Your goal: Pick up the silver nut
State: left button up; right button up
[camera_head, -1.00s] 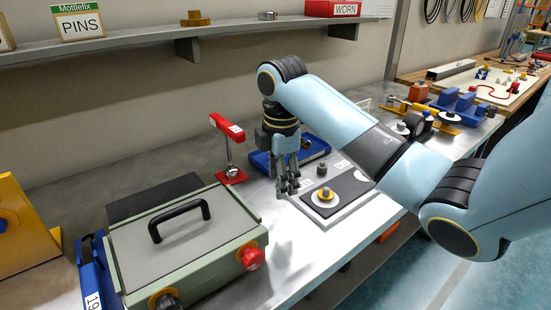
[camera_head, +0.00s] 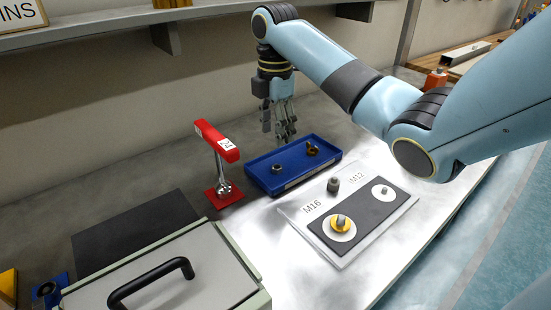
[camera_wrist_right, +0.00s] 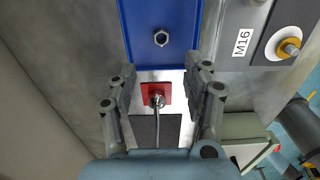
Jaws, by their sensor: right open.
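The silver nut (camera_head: 277,168) lies in the blue tray (camera_head: 262,184), near its left end. My right gripper (camera_head: 279,135) hangs above the tray's back edge, pointing down. Its fingers are spread and empty, and in the wrist view (camera_wrist_right: 160,75) a clear gap shows between them. My left gripper is out of view.
A red stand (camera_head: 224,192) with a red top arm stands just left of the tray. A board (camera_head: 289,210) marked M16 and M12 with a bolt, washers and a grey nut lies right of it. A green-edged box (camera_head: 240,276) fills the front left. A shelf runs above.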

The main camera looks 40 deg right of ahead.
aim_at(275, 173)
jog(key=f, duration=0.3)
jog(key=shift+s+a+f, duration=0.25)
jog(key=shift+s+f, duration=0.05)
jog(key=shift+f, duration=0.1)
jog(key=shift+w+d+f, duration=0.1)
jog(key=shift+f, duration=0.25)
jog(key=f, duration=0.4)
jog(key=shift+d+f, duration=0.25)
jog(key=shift+d, duration=0.05)
jog(key=shift+w+f, duration=0.1)
jog(key=shift+f, duration=0.3)
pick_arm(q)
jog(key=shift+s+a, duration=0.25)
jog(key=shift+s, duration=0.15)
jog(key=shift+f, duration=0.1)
pick_arm(e)
jog(key=shift+c, duration=0.3)
jog(key=c, duration=0.4)
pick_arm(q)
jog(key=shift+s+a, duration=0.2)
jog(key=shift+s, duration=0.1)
pick_arm(e)
grip_shut()
